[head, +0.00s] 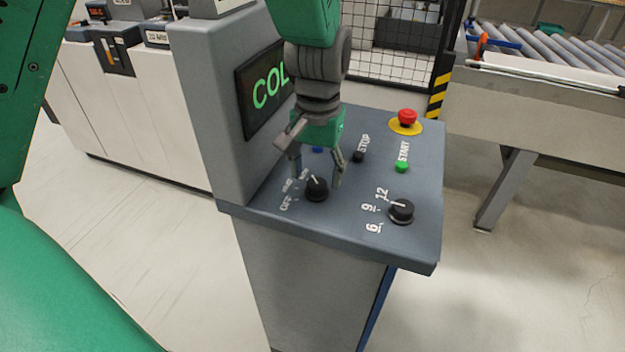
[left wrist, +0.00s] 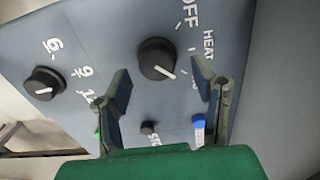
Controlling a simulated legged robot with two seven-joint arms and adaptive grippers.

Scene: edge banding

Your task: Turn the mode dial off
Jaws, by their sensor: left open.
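The mode dial (head: 316,189) is a black round knob with a white pointer, on the sloped top of the grey console (head: 345,224). Its labels read OFF, HEAT and a third that is partly hidden. In the left wrist view the dial (left wrist: 157,59) has its pointer turned away from OFF, toward the third label. My left gripper (head: 317,182) is open above the dial, fingers pointing down. In the left wrist view its fingertips (left wrist: 161,78) are apart, one on each side just below the dial. Contact with the dial cannot be told. My right gripper is not in view.
A second black dial (head: 401,211), marked 6, 9 and 12, sits to the right. Behind are a black STOP button (head: 358,156), a green START button (head: 402,167) and a red emergency button (head: 407,118). A screen (head: 266,88) stands upright left of my gripper. A blue button (left wrist: 199,124) is near one finger.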

